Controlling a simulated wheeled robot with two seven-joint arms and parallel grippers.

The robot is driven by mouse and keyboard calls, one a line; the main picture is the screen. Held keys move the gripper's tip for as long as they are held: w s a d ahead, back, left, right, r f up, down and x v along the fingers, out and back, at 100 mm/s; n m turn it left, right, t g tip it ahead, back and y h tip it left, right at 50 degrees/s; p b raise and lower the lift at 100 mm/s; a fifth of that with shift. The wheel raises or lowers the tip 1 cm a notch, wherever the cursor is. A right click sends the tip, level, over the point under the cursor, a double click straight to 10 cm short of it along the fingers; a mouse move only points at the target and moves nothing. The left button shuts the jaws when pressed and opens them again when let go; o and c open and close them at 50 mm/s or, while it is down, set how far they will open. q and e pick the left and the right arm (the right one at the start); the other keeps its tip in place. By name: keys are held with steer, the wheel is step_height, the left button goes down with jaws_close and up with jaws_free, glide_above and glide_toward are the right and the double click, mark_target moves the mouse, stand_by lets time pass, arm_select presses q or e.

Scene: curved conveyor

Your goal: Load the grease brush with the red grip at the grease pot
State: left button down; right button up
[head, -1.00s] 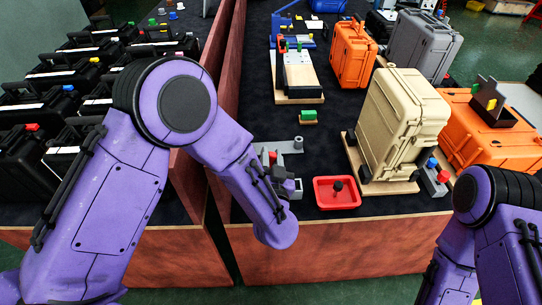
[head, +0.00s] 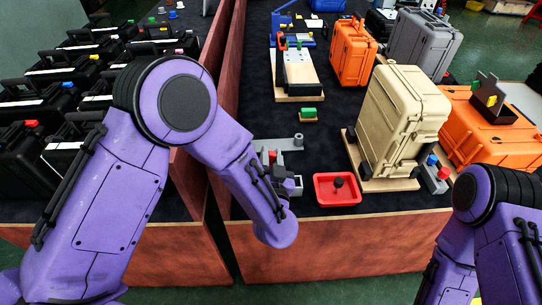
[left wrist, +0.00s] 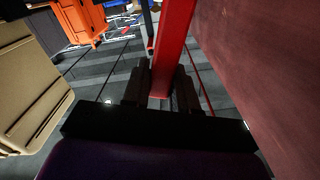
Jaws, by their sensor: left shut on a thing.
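A red grip (left wrist: 172,50) stands between the two dark fingers of my left gripper (left wrist: 161,90) in the left wrist view, and the gripper is shut on it. The brush's bristle end cannot be made out. In the head view my left gripper (head: 278,165) is mostly hidden behind my purple forearm, with a bit of red showing by it, low over the near part of the dark table. I cannot tell for certain which thing is the grease pot. A red tray (head: 323,200) with a dark knob in it lies right of the gripper. My right gripper is out of view.
A beige case (head: 405,108) stands on a wooden board to the right, with a small grey block (head: 436,176) beside it. A grey bracket with a post (head: 298,142) lies just behind the gripper. A reddish wall (head: 228,100) runs close on the left.

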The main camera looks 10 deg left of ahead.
arm_select(q)
steer(key=shift+f+b, duration=0.3)
steer(key=shift+f, duration=0.15)
stand_by(0.3)
steer(key=shift+s+f, duration=0.1)
stand_by(0.9)
step_height(320, 180, up, 7)
steer(key=p, duration=0.7)
stand_by(0.6)
